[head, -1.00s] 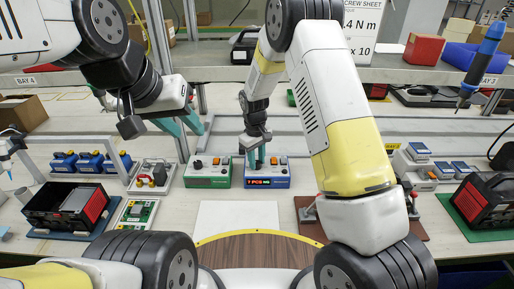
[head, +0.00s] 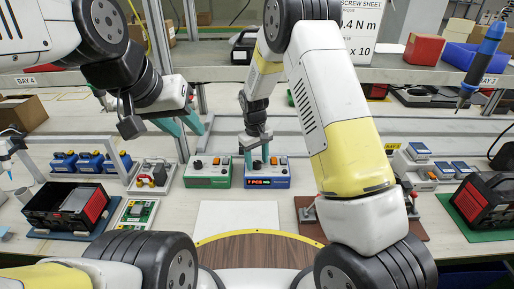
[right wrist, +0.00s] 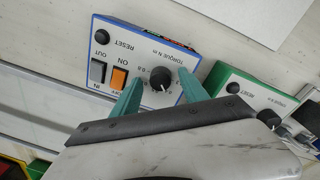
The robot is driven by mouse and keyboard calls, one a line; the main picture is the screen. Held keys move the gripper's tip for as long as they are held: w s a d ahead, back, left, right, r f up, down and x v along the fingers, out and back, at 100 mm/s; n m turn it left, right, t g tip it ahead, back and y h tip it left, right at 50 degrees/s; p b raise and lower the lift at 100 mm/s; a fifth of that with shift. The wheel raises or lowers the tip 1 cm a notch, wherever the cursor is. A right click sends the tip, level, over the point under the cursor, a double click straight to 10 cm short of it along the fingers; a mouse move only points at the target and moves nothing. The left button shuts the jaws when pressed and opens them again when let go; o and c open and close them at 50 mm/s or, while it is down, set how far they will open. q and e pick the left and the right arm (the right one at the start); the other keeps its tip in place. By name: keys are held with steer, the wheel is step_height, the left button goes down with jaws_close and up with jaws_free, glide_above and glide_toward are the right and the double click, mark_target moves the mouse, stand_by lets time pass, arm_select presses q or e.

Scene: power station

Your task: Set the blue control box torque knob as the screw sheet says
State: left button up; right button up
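The blue control box (head: 267,182) stands on the bench, with a red-lit display on its front. In the right wrist view its top (right wrist: 120,40) shows a black torque knob (right wrist: 160,79) with a white pointer line, an orange ON switch and a grey switch. My right gripper (head: 257,160) is over the box. In the right wrist view its teal fingers (right wrist: 160,84) stand either side of the knob, with visible gaps. The screw sheet (head: 362,28) reads about "0.4 N m" and "x 10", partly hidden by my right arm. My left gripper (head: 184,124) is open and empty.
A green control box (head: 208,172) stands close to the left of the blue one. A white sheet (head: 224,217) lies in front. A blue screwdriver (head: 483,62) hangs at the right. A shelf edge (head: 400,76) runs behind my arms.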

mark_target(256, 163)
steer(key=shift+r, duration=0.1)
steer(key=r, duration=0.7)
steer(key=shift+s+a+r, duration=0.15)
steer(key=shift+a+r, duration=0.05)
steer(key=shift+r, duration=0.1)
